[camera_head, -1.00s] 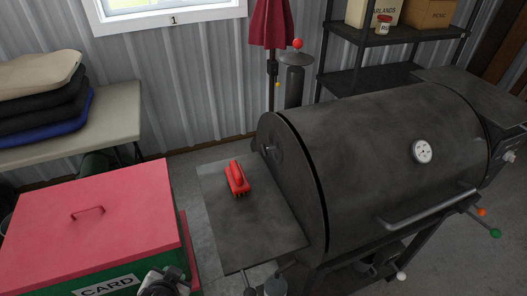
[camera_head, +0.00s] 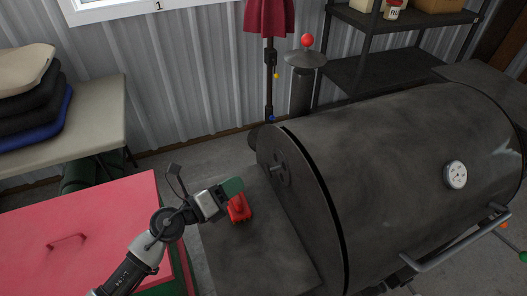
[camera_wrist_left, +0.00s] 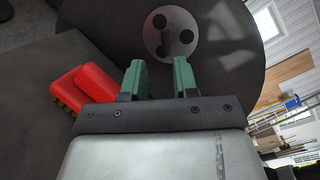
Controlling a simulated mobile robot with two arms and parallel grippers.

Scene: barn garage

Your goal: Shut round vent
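The round vent (camera_head: 277,170) is a disc on the near left end plate of the black barrel grill (camera_head: 385,165). In the left wrist view the vent (camera_wrist_left: 171,34) is a grey disc with three dark round holes, straight ahead of the fingers. My left gripper (camera_head: 234,187) is to the left of the vent, over the side shelf, apart from it. In the left wrist view its two green fingers (camera_wrist_left: 160,76) stand apart with nothing between them. My right gripper is out of view.
A red brush (camera_head: 239,209) lies on the grill's side shelf (camera_head: 258,250), partly behind my left gripper. A red-lidded box (camera_head: 75,225) stands at left. A table (camera_head: 100,115) with folded cushions and a metal shelf (camera_head: 375,75) stand behind.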

